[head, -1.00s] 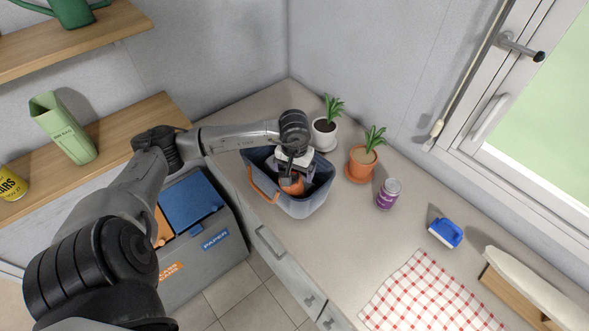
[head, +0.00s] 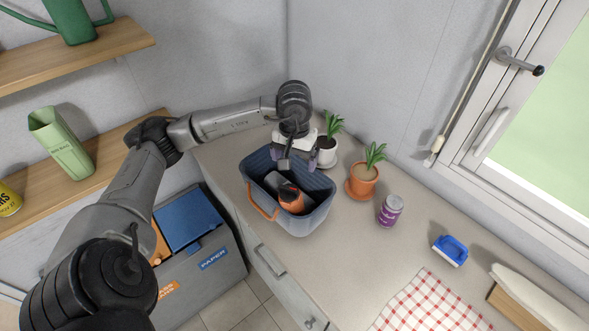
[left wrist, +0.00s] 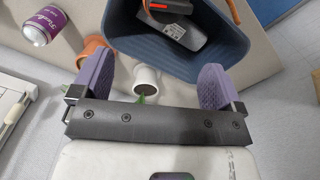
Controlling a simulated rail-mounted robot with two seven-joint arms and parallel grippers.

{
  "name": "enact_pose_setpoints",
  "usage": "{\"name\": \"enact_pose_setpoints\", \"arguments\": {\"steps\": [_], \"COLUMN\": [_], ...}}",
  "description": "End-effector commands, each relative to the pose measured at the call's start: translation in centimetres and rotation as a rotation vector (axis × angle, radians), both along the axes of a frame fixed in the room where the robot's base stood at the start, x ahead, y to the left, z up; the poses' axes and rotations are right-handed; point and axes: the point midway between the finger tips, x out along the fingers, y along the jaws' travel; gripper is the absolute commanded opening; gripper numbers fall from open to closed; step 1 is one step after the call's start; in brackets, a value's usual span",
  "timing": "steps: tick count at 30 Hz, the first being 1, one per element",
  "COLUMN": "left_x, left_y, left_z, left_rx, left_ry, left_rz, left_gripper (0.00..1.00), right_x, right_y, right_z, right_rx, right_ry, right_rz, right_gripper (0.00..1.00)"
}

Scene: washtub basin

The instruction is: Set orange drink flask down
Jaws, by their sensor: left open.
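The orange drink flask (head: 290,198) lies in the blue-grey washtub basin (head: 318,215) on the counter, its dark end toward the back. A grey object beside it in the basin is partly hidden. My left gripper (head: 293,162) is open and empty above the back rim of the basin, apart from the flask. In the left wrist view, the gripper's purple-padded fingers (left wrist: 154,90) stand wide apart, with the basin (left wrist: 230,50) beyond them. The grey object (left wrist: 178,28) also shows there, next to a small orange part. My right gripper is not in view.
A white pot plant (head: 326,150) and a terracotta pot plant (head: 362,180) stand close to the basin's right.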

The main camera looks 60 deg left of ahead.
Motion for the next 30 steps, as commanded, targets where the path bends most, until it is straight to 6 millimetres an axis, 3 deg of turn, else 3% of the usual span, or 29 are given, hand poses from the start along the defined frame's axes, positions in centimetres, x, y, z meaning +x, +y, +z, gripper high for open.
{"name": "enact_pose_setpoints", "arguments": {"steps": [5,8,12,14,15,18,21,26,30], "left_x": [0.2,0.8,1.6,1.7,1.6,1.5,1.7,2.5,3.1], "left_y": [-1.0,-4.2,-12.6,-16.6,-19.0,-23.8,-26.5,-26.9,-24.6], "left_z": [0.3,-1.1,-3.3,-3.5,-3.3,-1.8,0.1,2.0,0.5], "left_rx": [-0.038,-0.168,-0.538,-0.745,-0.883,-1.221,-1.542,-1.991,-2.290], "left_ry": [-0.012,-0.047,-0.091,-0.082,-0.065,0.020,0.162,0.492,0.867], "left_rz": [0.003,0.022,0.134,0.225,0.297,0.508,0.762,1.244,1.733], "left_gripper": [0.93,0.93,0.93,0.93,0.93,0.93,0.93,0.93,0.93], "right_x": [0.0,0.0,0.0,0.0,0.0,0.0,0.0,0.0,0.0], "right_y": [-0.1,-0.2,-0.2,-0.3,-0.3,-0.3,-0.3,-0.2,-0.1], "right_z": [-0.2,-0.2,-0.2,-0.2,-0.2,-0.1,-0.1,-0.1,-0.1], "right_rx": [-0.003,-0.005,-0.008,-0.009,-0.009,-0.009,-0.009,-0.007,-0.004], "right_ry": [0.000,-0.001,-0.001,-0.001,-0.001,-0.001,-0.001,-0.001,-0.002], "right_rz": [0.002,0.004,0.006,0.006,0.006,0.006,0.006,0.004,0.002], "right_gripper": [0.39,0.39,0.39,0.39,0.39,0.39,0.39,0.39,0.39]}}
